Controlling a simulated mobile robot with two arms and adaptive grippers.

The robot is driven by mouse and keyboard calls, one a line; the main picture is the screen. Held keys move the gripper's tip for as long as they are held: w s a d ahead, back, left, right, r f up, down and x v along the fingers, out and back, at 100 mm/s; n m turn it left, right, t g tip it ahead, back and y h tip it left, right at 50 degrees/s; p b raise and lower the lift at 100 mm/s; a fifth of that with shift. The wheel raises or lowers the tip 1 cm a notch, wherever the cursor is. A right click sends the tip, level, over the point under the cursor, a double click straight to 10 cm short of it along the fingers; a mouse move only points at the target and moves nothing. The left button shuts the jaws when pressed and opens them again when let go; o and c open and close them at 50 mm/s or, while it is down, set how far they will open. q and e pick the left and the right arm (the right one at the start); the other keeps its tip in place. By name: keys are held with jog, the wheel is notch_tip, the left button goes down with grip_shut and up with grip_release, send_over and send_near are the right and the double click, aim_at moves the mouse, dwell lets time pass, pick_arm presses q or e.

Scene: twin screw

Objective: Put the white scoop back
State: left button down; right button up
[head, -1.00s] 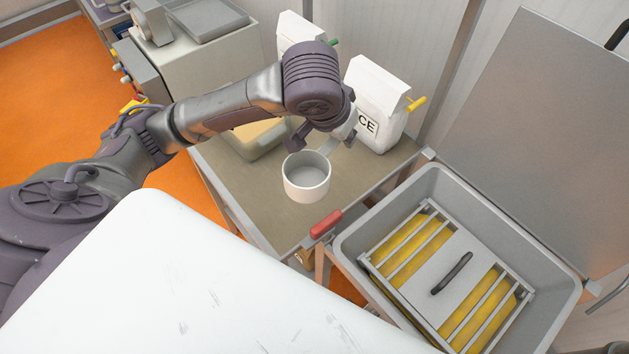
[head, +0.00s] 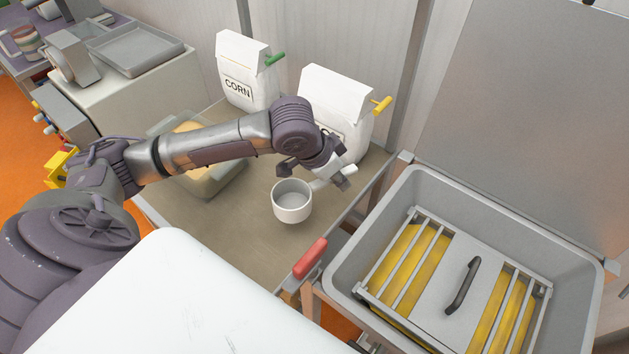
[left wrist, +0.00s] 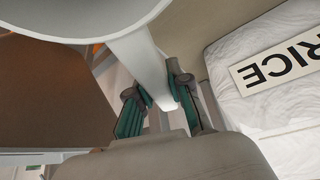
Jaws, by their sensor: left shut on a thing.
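The white scoop (head: 292,204) is a round cup with a short handle; its open top faces up in the head view. My left gripper (head: 318,178) is shut on the scoop's handle, beside the rice bag. In the left wrist view the white handle (left wrist: 143,62) runs between the fingers of my left gripper (left wrist: 158,108). The scoop's cup fills the top left of that view. Whether the scoop touches the table is hard to tell. My right gripper is not in view.
The rice bag (head: 343,92) with a yellow clip and a corn bag (head: 243,75) with a green clip stand at the table's back. A clear bin (head: 222,178) is behind my left arm. A grey tub (head: 581,290) with a yellow-filled rack stands right, near a red handle (head: 310,258).

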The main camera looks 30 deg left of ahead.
pick_arm(q)
send_over(325, 195)
jog(key=s, duration=0.2)
jog(key=f, duration=0.1)
jog(key=a+f, duration=0.1)
jog(key=f, duration=0.1)
jog(key=shift+w, duration=0.15)
jog(key=shift+f, duration=1.95)
jog(key=c, duration=1.1)
grip_release()
jog(key=shift+f, duration=0.1)
jog(key=v, duration=1.2)
jog(key=shift+p, duration=0.3)
jog(key=shift+d, duration=0.1)
